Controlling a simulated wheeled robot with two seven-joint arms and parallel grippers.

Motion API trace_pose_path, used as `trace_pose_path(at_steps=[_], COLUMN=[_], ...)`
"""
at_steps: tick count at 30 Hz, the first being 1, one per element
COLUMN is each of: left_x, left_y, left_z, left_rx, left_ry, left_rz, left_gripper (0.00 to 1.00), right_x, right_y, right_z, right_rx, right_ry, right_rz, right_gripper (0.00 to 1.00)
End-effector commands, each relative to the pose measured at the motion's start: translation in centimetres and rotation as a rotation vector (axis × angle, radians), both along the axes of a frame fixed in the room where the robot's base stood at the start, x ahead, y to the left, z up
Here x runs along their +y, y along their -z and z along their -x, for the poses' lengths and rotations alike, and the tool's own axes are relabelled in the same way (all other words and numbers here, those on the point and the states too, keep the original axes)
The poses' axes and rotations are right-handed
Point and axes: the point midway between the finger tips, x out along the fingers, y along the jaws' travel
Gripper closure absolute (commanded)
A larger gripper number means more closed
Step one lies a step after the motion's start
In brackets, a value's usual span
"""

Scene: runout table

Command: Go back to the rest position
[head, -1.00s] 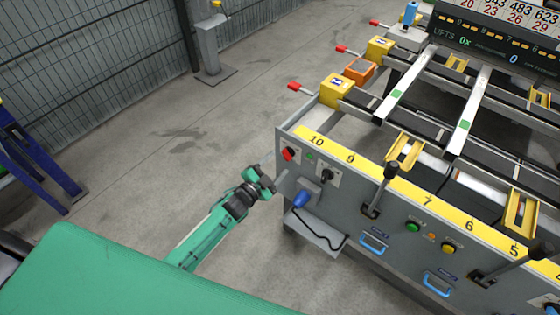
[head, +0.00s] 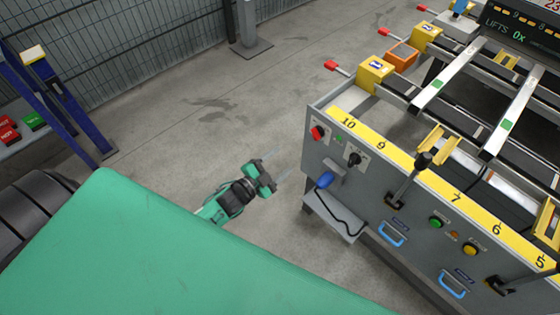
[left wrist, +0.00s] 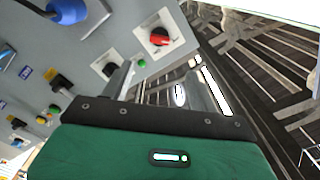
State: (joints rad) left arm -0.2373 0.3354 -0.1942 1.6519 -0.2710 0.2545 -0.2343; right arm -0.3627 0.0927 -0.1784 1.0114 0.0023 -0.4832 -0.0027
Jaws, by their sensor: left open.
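My left gripper (head: 283,168) is open and empty in the head view. It hangs over the bare floor to the left of the runout table (head: 333,170), apart from its front panel. In the left wrist view, the green gripper body (left wrist: 160,150) fills the bottom. The panel's red knob (left wrist: 159,37) and a black selector knob (left wrist: 109,68) show beyond it. My right gripper is not in either view.
The table carries a red knob (head: 317,132), a blue handle (head: 324,180) on a cable, and black levers (head: 422,162). A blue rack (head: 62,100) stands at the left. Concrete floor (head: 215,125) lies clear between.

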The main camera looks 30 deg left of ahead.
Motion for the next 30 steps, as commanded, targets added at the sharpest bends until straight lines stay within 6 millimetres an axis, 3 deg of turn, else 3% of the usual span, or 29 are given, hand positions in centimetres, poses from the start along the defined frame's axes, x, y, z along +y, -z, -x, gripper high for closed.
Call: trace_pose_path(at_steps=[8,11,14,17,20,24,26,30], left_x=[0.0,0.3,1.2,2.3,3.3,4.0,4.1,3.7], left_y=[0.1,1.4,5.2,11.3,18.0,26.0,28.9,34.2], left_z=[0.0,0.2,1.1,3.4,7.3,14.5,18.1,27.5], left_rx=[0.002,0.04,0.147,0.319,0.514,0.776,0.885,1.13], left_ry=[-0.001,-0.016,-0.06,-0.131,-0.215,-0.331,-0.38,-0.492], left_rz=[0.0,0.007,0.028,0.061,0.097,0.141,0.154,0.182], left_gripper=[0.4,0.4,0.4,0.4,0.4,0.4,0.4,0.4], right_x=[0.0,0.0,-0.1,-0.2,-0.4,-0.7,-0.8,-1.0], right_y=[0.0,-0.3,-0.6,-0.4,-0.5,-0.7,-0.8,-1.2], right_z=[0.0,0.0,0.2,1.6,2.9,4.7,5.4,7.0], right_rx=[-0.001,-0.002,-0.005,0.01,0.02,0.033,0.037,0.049], right_ry=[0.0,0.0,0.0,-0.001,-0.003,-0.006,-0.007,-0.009], right_rz=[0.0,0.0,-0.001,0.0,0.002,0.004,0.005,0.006], right_gripper=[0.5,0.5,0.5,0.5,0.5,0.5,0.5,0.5])
